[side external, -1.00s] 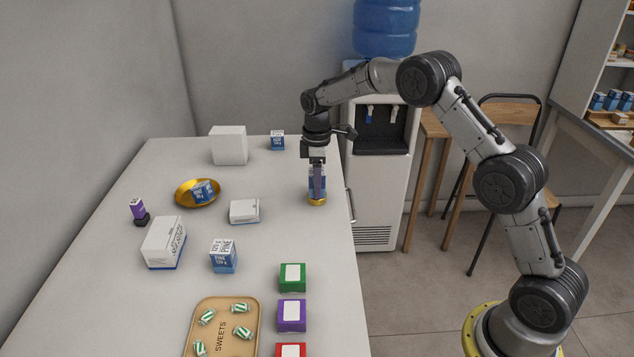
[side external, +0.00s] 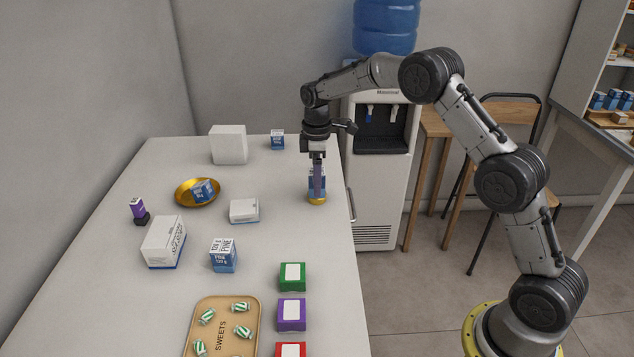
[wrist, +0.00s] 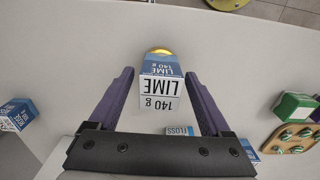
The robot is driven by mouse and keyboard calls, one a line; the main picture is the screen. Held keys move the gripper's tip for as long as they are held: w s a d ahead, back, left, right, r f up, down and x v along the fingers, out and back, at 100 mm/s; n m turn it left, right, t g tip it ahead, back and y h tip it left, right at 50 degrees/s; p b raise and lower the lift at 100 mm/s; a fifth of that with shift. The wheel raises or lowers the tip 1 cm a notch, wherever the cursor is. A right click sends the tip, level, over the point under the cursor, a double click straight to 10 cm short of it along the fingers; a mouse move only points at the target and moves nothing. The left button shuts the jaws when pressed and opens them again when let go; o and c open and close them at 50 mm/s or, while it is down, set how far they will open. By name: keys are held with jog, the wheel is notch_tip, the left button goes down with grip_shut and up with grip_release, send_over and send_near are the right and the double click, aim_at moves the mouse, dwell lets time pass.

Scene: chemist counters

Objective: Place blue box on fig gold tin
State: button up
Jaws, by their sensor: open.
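A blue and white box marked LIME 140 g (wrist: 160,88) stands upright over a small gold tin (side external: 317,201) near the counter's right edge. The tin's rim also shows beyond the box in the wrist view (wrist: 159,51). The box looks seated on the tin; its contact is partly hidden, and I cannot read the tin's label. My gripper (wrist: 159,73) is open, pointing down, with one purple finger on each side of the box and visible gaps between. In the side view, my finger covers much of the box.
A gold dish (side external: 182,201) holds another blue box (side external: 204,191). White boxes (side external: 244,211) (side external: 163,243) and a blue-white PINE box (side external: 223,256) stand on the counter. The counter's right edge is close to the tin.

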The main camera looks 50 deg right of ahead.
notch_tip(320, 180, up, 11)
dwell(0.3)
jog(key=s+a+r+m+t, duration=0.1)
jog(key=s+a+r+m, duration=0.1)
jog(key=s+r, duration=0.5)
jog(key=s+a+r+m+t, duration=0.2)
jog(key=s+a+r, duration=0.15)
jog(key=s, duration=0.65)
jog(key=s+f+m+t, duration=0.1)
jog(key=s+f+m, duration=0.1)
jog(key=s, duration=0.8)
jog(key=s+a+f+m+t, duration=0.1)
jog(key=s+f+m, duration=0.2)
jog(key=s, duration=0.7)
jog(key=shift+s+a+f+t, duration=0.15)
jog(key=shift+a+f+t, duration=0.1)
jog(key=shift+a+t, duration=0.05)
jog(key=shift+o, duration=1.4)
